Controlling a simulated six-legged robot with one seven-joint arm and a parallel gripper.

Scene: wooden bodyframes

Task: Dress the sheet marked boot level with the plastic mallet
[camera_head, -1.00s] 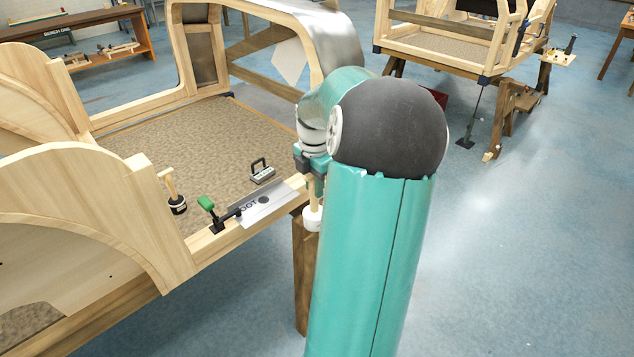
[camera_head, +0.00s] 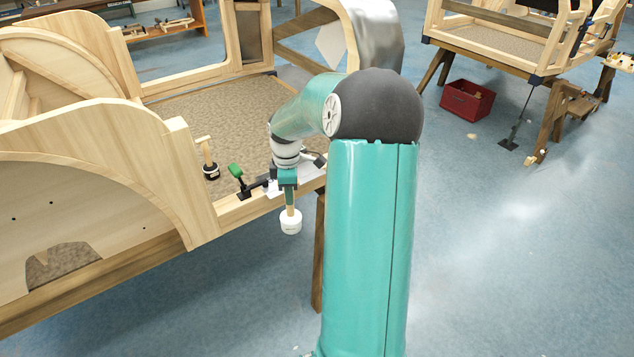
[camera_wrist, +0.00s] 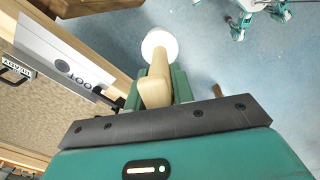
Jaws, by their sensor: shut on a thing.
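My gripper (camera_head: 289,184) is shut on the wooden handle of the plastic mallet (camera_head: 291,222), whose white head hangs below, beyond the outer side of the frame rail. In the wrist view my gripper (camera_wrist: 157,88) grips the handle, with the mallet's white head (camera_wrist: 160,43) at the far end, apart from the sheet. The metal sheet marked boot (camera_wrist: 60,58) lies along the rail, to the left of the mallet in the wrist view. In the head view my gripper and arm hide most of it.
A green-handled clamp (camera_head: 237,172) stands on the rail at the sheet's left end. A black-headed mallet (camera_head: 210,170) stands left of it. A small device labelled READY (camera_wrist: 17,68) lies beside the sheet. A curved wooden panel (camera_head: 110,160) rises at left.

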